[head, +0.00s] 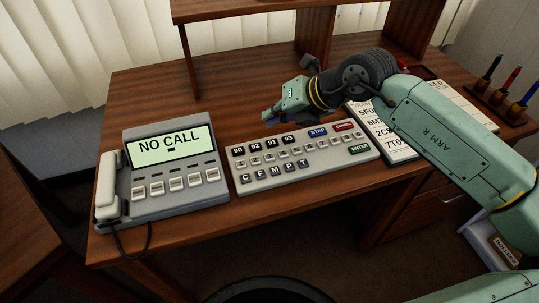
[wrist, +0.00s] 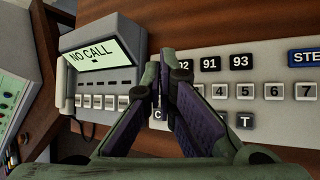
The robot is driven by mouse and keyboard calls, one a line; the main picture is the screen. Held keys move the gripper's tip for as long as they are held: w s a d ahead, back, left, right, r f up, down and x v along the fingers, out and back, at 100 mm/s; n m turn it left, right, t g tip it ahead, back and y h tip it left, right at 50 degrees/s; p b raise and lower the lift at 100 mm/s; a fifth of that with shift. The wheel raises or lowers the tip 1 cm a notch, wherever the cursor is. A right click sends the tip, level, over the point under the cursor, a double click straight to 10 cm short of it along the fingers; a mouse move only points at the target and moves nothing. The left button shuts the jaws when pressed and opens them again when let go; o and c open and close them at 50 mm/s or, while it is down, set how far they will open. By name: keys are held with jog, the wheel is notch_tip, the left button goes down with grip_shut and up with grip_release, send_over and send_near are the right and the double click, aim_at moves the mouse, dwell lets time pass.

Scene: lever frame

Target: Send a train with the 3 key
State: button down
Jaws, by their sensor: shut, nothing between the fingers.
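A grey keypad (head: 300,180) lies on the desk, with a dark top row numbered in the nineties, a pale number row and a dark letter row. In the wrist view, the keypad (wrist: 265,135) shows pale keys 4 to 7; the 3 key is hidden, or nearly so, by my right finger. In the head view the pale digits are too small to read. My gripper (head: 270,116) is above and behind the keypad's left part, apart from it. In the wrist view my gripper (wrist: 159,78) is shut and empty, with its fingertips across the keypad's left end.
A grey phone unit (head: 205,203) with a handset stands left of the keypad; its display (head: 170,144) reads "NO CALL". A printed card (head: 398,150) lies to the right. A wooden shelf (head: 245,14) stands behind. Pens in a holder (head: 505,102) stand far right.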

jog(key=b, duration=0.4)
send_over(272, 155)
notch_tip(272, 155, down, 8)
jog(key=shift+r, duration=0.1)
jog(key=shift+f+b, duration=0.5)
jog(key=shift+b, duration=0.3)
jog(key=shift+f, duration=0.15)
dwell(0.5)
jog(key=shift+f+b, duration=0.3)
jog(key=shift+b, duration=0.55)
jog(key=shift+f+b, duration=0.35)
jog(key=shift+b, duration=0.25)
jog(key=shift+r, duration=0.15)
dwell(0.5)
jog(key=shift+r, duration=0.65)
jog(key=shift+r, duration=0.1)
